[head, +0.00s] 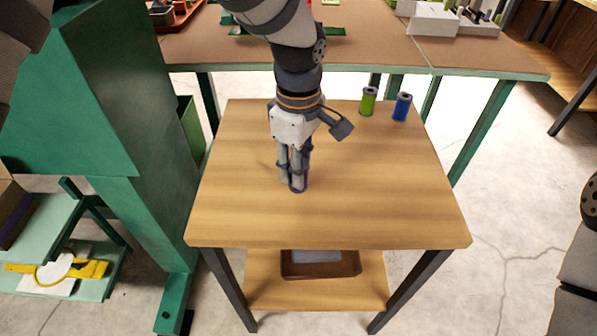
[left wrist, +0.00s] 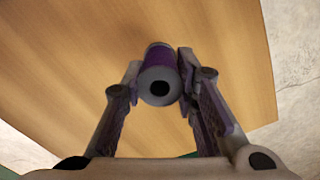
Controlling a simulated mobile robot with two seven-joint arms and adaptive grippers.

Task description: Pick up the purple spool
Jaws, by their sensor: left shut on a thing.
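The purple spool (left wrist: 160,72) is between the fingers of my left gripper (left wrist: 158,90) in the left wrist view, its grey end with a dark hole facing the camera. The fingers are shut on its sides. In the head view my left gripper (head: 298,180) points down over the middle of the small wooden table (head: 380,200). There the purple spool (head: 299,188) is mostly hidden by the fingers, with only a little purple showing. I cannot tell whether it touches the tabletop. My right gripper is not in view.
A green spool (head: 368,101) and a blue spool (head: 402,107) stand at the table's back right. A long workbench (head: 380,50) runs behind. A green metal frame (head: 110,100) stands at the left. A brown tray (head: 320,266) is on the lower shelf. The table's front and right are clear.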

